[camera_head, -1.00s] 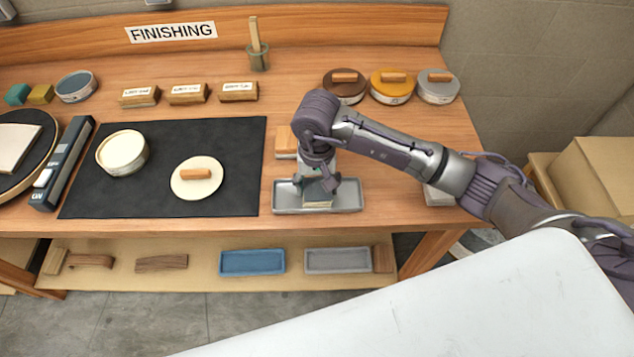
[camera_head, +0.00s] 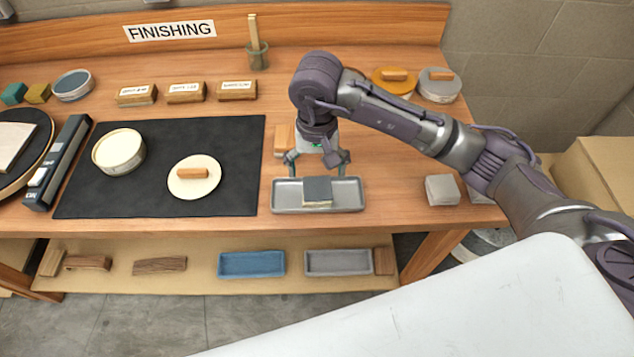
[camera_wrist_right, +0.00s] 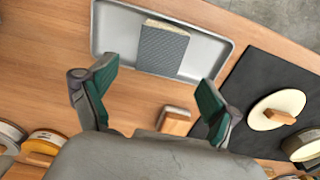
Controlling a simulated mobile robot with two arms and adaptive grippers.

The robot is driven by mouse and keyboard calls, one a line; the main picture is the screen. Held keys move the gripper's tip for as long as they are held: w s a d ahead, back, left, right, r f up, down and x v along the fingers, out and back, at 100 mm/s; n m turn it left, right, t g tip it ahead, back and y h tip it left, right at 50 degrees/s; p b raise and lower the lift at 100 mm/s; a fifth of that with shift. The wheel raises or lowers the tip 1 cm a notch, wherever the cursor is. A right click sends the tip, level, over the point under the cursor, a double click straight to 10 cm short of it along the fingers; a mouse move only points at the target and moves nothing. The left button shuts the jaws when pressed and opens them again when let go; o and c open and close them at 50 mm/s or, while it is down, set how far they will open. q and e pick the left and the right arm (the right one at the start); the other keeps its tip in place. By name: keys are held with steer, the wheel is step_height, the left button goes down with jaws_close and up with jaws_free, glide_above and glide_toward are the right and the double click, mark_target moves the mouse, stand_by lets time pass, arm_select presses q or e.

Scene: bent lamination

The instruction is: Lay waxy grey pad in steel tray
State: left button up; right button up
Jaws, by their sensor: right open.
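The grey pad (camera_head: 317,190) lies in the steel tray (camera_head: 346,195) on the bench, near the front edge. In the right wrist view the pad (camera_wrist_right: 164,46) has a textured grey top and a pale side, and rests inside the tray (camera_wrist_right: 116,38) against or close to one long wall. My right gripper (camera_head: 317,160) is open and empty, above and behind the tray. Its two green-padded fingers are spread wide in the right wrist view (camera_wrist_right: 155,90), apart from the pad. My left gripper is not in view.
A wooden-backed block (camera_head: 283,140) sits just behind the tray. A black mat (camera_head: 150,180) with a lidded tin (camera_head: 118,151) and a round lid (camera_head: 194,177) lies to the left. Grey blocks (camera_head: 442,190) stand to the right. Labelled blocks (camera_head: 186,92) and round tins (camera_head: 438,85) line the back.

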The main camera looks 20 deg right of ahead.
mark_target(317, 185)
step_height(317, 185, up, 6)
steer(key=b, duration=0.1)
stand_by(0.6)
